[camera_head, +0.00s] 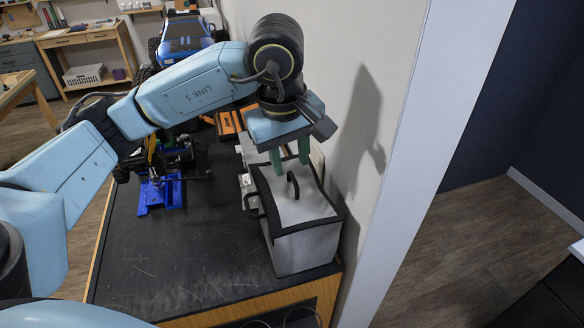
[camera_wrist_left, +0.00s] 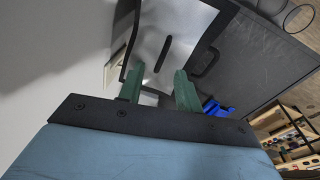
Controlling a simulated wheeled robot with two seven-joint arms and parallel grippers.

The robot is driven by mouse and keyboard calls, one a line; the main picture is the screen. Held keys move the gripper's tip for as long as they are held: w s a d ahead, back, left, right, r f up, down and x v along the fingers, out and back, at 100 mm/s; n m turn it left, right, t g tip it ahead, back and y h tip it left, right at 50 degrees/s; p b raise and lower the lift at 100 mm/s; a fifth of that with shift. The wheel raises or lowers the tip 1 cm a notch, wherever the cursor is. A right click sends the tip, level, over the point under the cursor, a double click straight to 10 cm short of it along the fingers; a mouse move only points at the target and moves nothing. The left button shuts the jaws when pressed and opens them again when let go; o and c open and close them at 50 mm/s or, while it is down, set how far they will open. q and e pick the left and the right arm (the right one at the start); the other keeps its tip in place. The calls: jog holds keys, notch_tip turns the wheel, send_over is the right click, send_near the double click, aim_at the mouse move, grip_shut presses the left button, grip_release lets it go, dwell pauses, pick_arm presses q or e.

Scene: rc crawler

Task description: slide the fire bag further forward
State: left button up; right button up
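The fire bag (camera_head: 305,246) is a silver-grey box-shaped bag with black edging and black loop handles. It stands upright on the black workbench top (camera_head: 200,250), near the front right corner beside the wall. My left gripper (camera_head: 291,168) has green fingers and points down over the far part of the bag's top. The fingers are spread apart with nothing between them. The wrist view also shows the open fingers (camera_wrist_left: 158,92) near the silver bag top (camera_wrist_left: 178,22) and its handle. I cannot tell whether the fingertips touch the bag. My right gripper is out of view.
A blue crawler truck (camera_head: 185,36) stands at the back of the bench. A blue stand (camera_head: 160,193) with dark parts is left of the bag. An orange case (camera_head: 229,124) lies behind it. The wall (camera_head: 350,90) borders the right side; the bench's front left is clear.

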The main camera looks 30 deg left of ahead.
aim_at(293, 177)
pick_arm(q)
jog(key=shift+w+f, duration=0.15)
jog(key=shift+f, duration=0.9)
jog(key=shift+w+f, duration=0.15)
jog(key=shift+f, duration=0.85)
grip_shut()
